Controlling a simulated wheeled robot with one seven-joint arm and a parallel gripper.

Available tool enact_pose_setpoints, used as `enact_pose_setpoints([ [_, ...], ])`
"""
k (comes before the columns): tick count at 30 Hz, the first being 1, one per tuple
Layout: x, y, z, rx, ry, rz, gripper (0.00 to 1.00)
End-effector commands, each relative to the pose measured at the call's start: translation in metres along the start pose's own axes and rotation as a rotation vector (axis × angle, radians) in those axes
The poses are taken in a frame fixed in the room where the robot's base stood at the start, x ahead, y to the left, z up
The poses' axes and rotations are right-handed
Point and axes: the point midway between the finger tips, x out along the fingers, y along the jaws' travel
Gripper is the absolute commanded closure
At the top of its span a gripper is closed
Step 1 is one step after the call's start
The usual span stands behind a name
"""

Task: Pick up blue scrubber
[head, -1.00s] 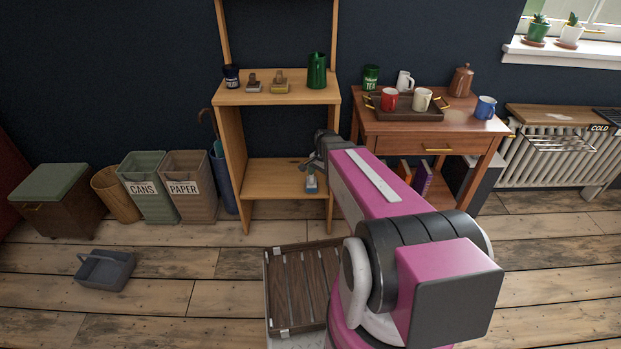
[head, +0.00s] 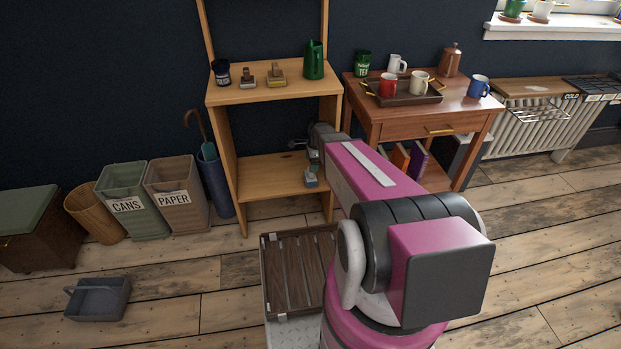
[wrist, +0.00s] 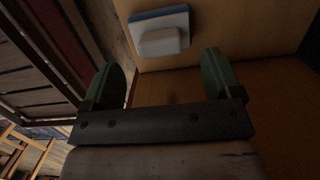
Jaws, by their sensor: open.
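The blue scrubber (head: 311,177) stands near the front right edge of the wooden shelf unit's lower shelf (head: 262,178) in the head view. In the wrist view the scrubber (wrist: 160,34) shows a pale grey handle block on a blue-edged base, lying on the wooden board. My gripper (wrist: 168,72) is open and empty, its two green fingers apart. The scrubber lies just beyond the fingertips, roughly in line with the gap between them. In the head view my gripper is at the lower shelf, mostly hidden by my arm.
The shelf's right upright stands close to my arm. The upper shelf holds a dark jar (head: 222,72), two small brushes (head: 277,73) and a green jug (head: 314,60). A desk (head: 425,115) with a tray of mugs stands at right. Bins (head: 178,192) stand left.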

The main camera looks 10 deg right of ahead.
Motion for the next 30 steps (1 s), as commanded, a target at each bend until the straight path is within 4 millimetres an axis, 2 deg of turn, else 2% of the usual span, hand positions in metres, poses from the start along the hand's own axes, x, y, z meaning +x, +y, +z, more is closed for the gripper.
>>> enact_pose_setpoints([
  [10, 0.044, -0.001, -0.002, -0.001, 0.0, 0.001, 0.16],
  [18, 0.049, 0.0, -0.002, -0.001, 0.0, -0.001, 0.16],
  [19, 0.049, 0.0, -0.002, -0.001, 0.0, -0.001, 0.19],
  [21, 0.049, 0.0, -0.002, -0.001, 0.0, -0.001, 0.42],
  [24, 0.049, 0.0, -0.002, -0.002, 0.0, 0.0, 0.71],
  [30, 0.049, 0.0, -0.002, -0.002, 0.0, 0.0, 0.75],
])
